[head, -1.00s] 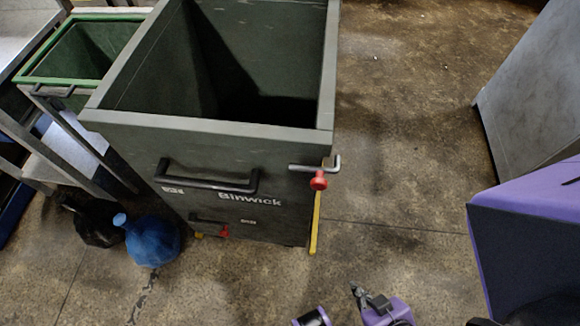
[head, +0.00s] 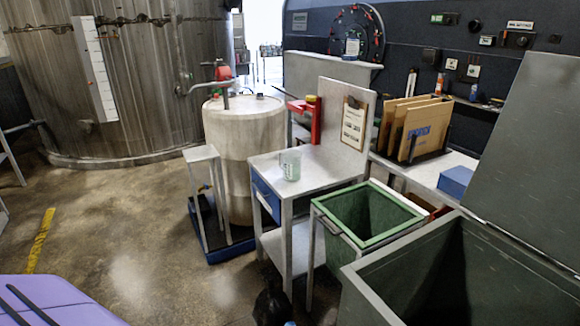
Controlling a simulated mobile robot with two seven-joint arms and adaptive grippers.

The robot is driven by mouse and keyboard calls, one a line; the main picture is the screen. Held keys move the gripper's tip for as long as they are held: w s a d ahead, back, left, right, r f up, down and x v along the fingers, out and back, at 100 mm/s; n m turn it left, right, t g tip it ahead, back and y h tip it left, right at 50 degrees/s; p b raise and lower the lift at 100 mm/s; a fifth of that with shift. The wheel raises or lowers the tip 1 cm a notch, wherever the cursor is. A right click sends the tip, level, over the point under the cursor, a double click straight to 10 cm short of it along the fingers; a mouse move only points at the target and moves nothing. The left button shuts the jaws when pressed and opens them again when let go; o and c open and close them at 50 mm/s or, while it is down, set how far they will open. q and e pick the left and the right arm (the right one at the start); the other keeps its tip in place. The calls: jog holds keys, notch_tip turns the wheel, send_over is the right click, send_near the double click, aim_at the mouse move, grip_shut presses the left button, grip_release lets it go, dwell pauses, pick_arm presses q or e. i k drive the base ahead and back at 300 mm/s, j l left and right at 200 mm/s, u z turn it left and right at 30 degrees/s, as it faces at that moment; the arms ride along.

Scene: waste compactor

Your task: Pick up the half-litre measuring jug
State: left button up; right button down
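The measuring jug (head: 290,165) is a small, pale, see-through vessel. It stands upright on the grey metal top of a small table (head: 262,163) in the middle of the head view. Greenish marks show on its side. Nothing touches it. Neither of my grippers shows in the head view now, so I cannot tell their state.
A green bin (head: 365,219) stands right of the table, and the open dark grey bin (head: 384,293) is at lower right. A beige drum (head: 243,130) stands behind the table. A clipboard (head: 353,124) is on the table's back panel. Open floor (head: 140,225) lies to the left.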

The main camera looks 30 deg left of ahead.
aim_at(291, 168)
jog(key=i+j+z, duration=0.1)
jog(key=j, duration=0.5)
jog(key=i+j, duration=0.2)
jog(key=j, duration=0.45)
jog(key=i+j+z, duration=0.15)
jog(key=j, duration=0.5)
jog(key=j+z, duration=0.1)
jog(key=j, duration=0.5)
jog(key=i+j+z, duration=0.1)
jog(key=j, duration=0.55)
